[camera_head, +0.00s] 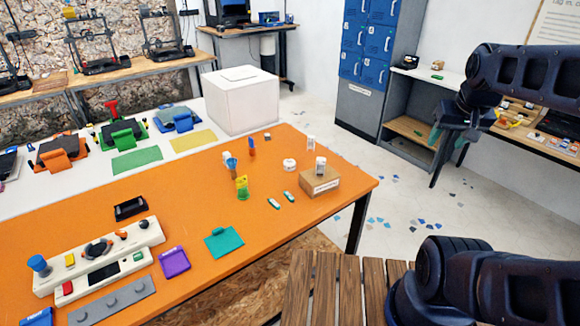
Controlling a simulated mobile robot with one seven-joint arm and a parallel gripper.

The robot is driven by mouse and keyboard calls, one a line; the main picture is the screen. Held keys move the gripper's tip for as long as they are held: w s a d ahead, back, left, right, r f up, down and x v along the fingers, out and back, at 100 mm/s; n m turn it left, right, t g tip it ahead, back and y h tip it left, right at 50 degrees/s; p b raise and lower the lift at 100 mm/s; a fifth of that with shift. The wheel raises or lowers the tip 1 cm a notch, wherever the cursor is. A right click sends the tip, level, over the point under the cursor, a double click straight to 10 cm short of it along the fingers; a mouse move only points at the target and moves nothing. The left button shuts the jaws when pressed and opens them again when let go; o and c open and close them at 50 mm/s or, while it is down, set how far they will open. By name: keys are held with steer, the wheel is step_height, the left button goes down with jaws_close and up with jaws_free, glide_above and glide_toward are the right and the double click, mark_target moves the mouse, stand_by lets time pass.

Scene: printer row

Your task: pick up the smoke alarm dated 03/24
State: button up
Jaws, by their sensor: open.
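A small round white object (289,164), which looks like a smoke alarm, lies on the orange table (190,212) left of a cardboard box. Any date on it is too small to read. Other small white items stand nearby: one behind the box (311,142) and one on top of it (320,163). I cannot tell whether either is a smoke alarm. My gripper (449,150) hangs at the right, in front of the grey shelf unit and well right of the orange table. It is open and looks empty.
The cardboard box (322,184) sits near the table's right end. A large white box (240,102) is behind. A slatted wooden surface (335,288) is in front.

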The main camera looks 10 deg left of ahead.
stand_by(0.4)
steer(key=o, duration=0.6)
steer(key=shift+c, duration=0.2)
steer(key=w+a+y, duration=0.1)
steer(key=w+a, duration=0.2)
steer(key=w, duration=0.4)
steer(key=w+a, duration=0.3)
steer(key=w, duration=0.4)
steer(key=h, duration=0.1)
glide_above(289, 162)
steer(key=s, duration=0.4)
step_height(289, 162, down, 29)
steer(key=shift+m, duration=0.3)
steer(key=shift+x, duration=5.15)
